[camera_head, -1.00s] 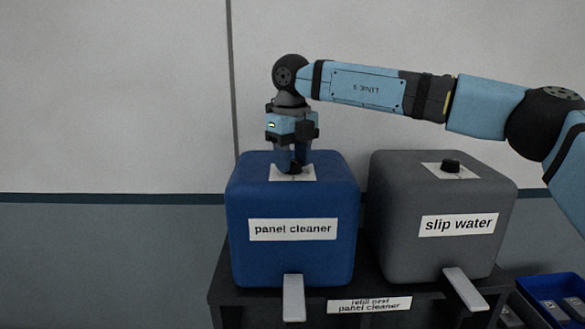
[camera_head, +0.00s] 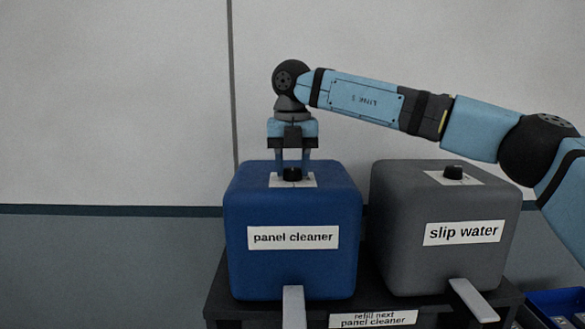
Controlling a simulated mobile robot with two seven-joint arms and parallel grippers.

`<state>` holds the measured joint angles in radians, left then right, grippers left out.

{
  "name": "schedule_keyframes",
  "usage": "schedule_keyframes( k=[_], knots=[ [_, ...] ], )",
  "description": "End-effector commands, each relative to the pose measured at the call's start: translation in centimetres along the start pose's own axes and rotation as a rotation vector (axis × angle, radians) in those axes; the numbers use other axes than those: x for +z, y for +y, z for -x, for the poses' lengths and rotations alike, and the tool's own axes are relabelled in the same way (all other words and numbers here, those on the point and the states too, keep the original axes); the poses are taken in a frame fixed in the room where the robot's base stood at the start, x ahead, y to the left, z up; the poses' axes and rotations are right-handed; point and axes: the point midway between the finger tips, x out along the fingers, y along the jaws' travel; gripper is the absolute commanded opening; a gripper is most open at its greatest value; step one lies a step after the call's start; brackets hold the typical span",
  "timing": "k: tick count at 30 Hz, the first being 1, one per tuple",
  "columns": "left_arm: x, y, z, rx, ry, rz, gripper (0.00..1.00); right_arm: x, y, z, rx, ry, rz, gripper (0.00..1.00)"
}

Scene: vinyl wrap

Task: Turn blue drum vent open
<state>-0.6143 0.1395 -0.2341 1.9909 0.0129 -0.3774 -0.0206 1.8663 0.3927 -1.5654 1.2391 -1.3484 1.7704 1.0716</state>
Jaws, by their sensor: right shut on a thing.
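The blue drum (camera_head: 290,274) stands on a dark stand and carries a white label reading "panel cleaner". On its top is a black vent knob (camera_head: 292,174) on a white square plate. My right gripper (camera_head: 292,170) points straight down over the drum, with its two fingers on either side of the vent knob, shut on it. The finger tips partly cover the knob's sides. My left gripper is not in view.
Light tabs stick out in front of both drums. A label on the stand (camera_head: 372,319) reads "refill next panel cleaner". A blue bin (camera_head: 558,304) is at the lower right.

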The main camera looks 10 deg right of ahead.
Motion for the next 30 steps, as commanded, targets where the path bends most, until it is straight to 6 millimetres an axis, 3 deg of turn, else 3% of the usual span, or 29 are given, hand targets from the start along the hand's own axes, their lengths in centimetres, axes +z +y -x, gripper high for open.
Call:
schedule_keyframes(
  k=[14, 15, 18, 30],
  knots=[
    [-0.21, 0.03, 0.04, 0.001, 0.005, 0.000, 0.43, 0.02, -0.01, -0.01, 0.000, 0.000, -0.014, 0.17],
    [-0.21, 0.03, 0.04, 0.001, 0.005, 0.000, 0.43, 0.02, -0.02, -0.01, 0.000, 0.000, -0.014, 0.45],
    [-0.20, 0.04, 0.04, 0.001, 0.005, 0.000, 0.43, 0.02, -0.02, -0.01, 0.000, 0.000, -0.014, 0.66],
    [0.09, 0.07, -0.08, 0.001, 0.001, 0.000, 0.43, 0.04, 0.03, 0.86, 0.002, -0.001, -0.014, 0.66]
  ],
)
